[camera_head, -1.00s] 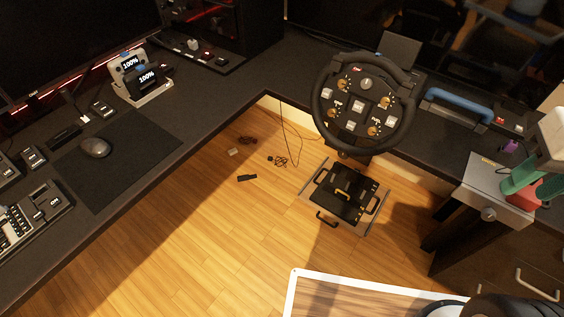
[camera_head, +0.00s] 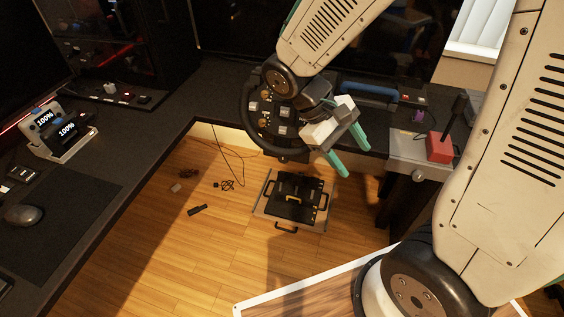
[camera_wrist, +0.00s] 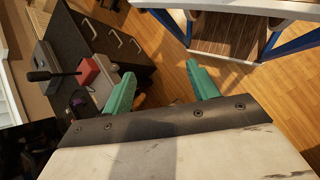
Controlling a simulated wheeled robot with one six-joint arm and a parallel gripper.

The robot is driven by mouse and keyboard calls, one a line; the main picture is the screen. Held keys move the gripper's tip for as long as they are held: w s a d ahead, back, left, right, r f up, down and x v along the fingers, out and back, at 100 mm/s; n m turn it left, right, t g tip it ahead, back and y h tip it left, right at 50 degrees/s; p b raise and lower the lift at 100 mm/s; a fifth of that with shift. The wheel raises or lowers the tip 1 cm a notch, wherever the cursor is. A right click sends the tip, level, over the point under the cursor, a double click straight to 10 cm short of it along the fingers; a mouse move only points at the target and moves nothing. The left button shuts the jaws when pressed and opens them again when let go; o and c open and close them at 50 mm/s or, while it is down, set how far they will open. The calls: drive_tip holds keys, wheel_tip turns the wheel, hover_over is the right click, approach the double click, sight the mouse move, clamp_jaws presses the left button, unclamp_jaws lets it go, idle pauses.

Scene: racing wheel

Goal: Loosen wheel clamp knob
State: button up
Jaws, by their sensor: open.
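My gripper (camera_head: 356,162) has two teal fingers, spread apart with nothing between them. It hangs in front of the desk, just right of the racing wheel (camera_head: 244,115), and my arm covers much of that wheel. A round grey knob (camera_head: 417,176) sits on the front of a grey metal bracket (camera_head: 400,150) at the desk edge, right of my gripper and apart from it. I cannot tell whether it is the clamp knob of the task.
A red shifter box (camera_head: 440,147) with a black lever stands on the bracket; it shows in the wrist view (camera_wrist: 88,72) beside a dark drawer cabinet (camera_wrist: 105,45). Black pedals (camera_head: 295,198) lie on the wooden floor. A blue-handled thing (camera_head: 368,90) lies behind the wheel.

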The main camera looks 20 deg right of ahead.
drive_tip(key=w+d+f+n+t+h, duration=0.2)
drive_tip(key=w+f+n+h, duration=0.3)
drive_tip(key=w+f+h, duration=0.5)
drive_tip(key=n+t+y, duration=0.5)
drive_tip(key=n+t, duration=0.3)
drive_tip(key=t, duration=1)
approach(283, 160)
drive_tip(key=x, duration=0.9)
drive_tip(key=shift+w+d, duration=0.1)
drive_tip(key=c, duration=1)
